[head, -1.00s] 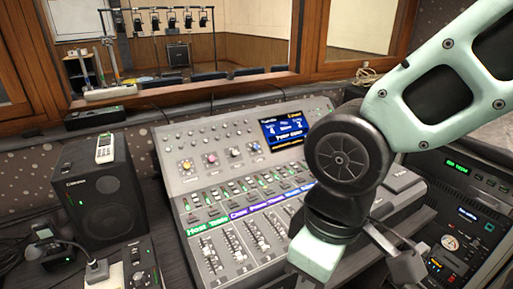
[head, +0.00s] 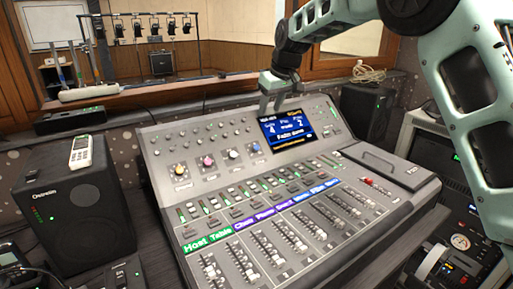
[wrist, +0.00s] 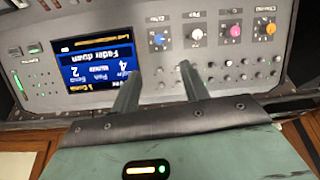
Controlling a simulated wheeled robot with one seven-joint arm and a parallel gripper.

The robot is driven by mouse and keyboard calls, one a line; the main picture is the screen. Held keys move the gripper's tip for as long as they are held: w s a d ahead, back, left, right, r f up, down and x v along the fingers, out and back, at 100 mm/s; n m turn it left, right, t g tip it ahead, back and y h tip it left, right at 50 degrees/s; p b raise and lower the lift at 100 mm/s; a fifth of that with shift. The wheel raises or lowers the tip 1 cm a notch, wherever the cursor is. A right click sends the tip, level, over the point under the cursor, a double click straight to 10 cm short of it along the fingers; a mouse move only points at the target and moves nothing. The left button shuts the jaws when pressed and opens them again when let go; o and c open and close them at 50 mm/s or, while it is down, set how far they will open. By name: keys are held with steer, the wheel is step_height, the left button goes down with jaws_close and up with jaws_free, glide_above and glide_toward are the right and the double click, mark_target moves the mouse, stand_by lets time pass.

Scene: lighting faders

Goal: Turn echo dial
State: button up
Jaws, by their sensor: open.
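The mixing console (head: 168,222) has a row of dials in its upper part. The blue dial (head: 256,147) is at the row's right end in the head view. In the wrist view, which is upside down, the blue dial (wrist: 159,40) has a small label that seems to read Echo. My gripper (head: 270,108) is open and empty at the console's back edge, beside the screen. Its fingertips (wrist: 158,68) are apart and short of the blue dial, touching no dial.
The lit screen (head: 287,128) reads "Fader down". Labelled faders (head: 265,245) fill the console's front. A black speaker (head: 75,210) with a white remote (head: 81,152) on top stands at left. The wooden window frame (head: 190,90) runs behind the console.

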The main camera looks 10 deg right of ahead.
mark_target(257, 147)
steer(key=x, duration=0.5)
steer(key=p+x, duration=0.1)
steer(key=x, duration=0.5)
steer(key=p+x, duration=0.1)
steer(key=x, duration=0.5)
steer(key=shift+w, duration=0.35)
jaws_close()
